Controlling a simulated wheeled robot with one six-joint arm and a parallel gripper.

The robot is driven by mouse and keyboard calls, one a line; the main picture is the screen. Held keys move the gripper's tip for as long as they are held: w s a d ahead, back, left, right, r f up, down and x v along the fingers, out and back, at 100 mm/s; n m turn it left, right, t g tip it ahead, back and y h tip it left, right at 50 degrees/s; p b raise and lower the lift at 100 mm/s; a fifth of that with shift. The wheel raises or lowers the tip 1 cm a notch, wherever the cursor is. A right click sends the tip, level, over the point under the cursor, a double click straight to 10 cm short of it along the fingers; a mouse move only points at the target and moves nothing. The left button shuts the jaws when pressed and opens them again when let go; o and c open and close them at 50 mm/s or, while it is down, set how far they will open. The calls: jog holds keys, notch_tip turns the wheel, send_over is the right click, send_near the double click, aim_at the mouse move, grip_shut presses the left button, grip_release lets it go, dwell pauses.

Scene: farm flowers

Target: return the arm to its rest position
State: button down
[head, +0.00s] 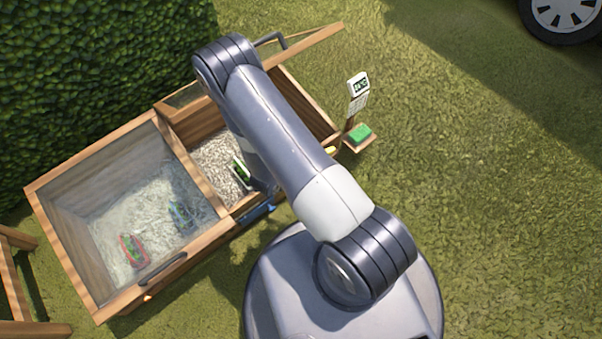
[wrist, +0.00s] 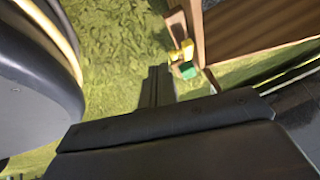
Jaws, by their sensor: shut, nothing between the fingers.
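My arm rises from my round base and reaches over the right compartment of a wooden cold frame (head: 197,182) in the head view. Its wrist end is mostly hidden behind the arm link there, so the fingers cannot be made out. In the wrist view my gripper (wrist: 158,72) shows as dark fingers pressed together over grass, with nothing between them. It appears apart from the wooden edge to its right.
The frame's left glass lid (head: 120,200) is down over red and blue-edged items. The right lid (head: 315,45) is raised; gravel (head: 215,165) lies below. A post with a display (head: 358,84) and green block (head: 359,134) stands right. Open grass (head: 490,220) lies beyond.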

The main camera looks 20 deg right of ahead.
jog(key=w+d+f+b, duration=0.4)
jog(key=d+f, duration=0.3)
jog(key=d, duration=0.2)
jog(key=shift+w, duration=0.4)
jog(key=shift+r, duration=0.1)
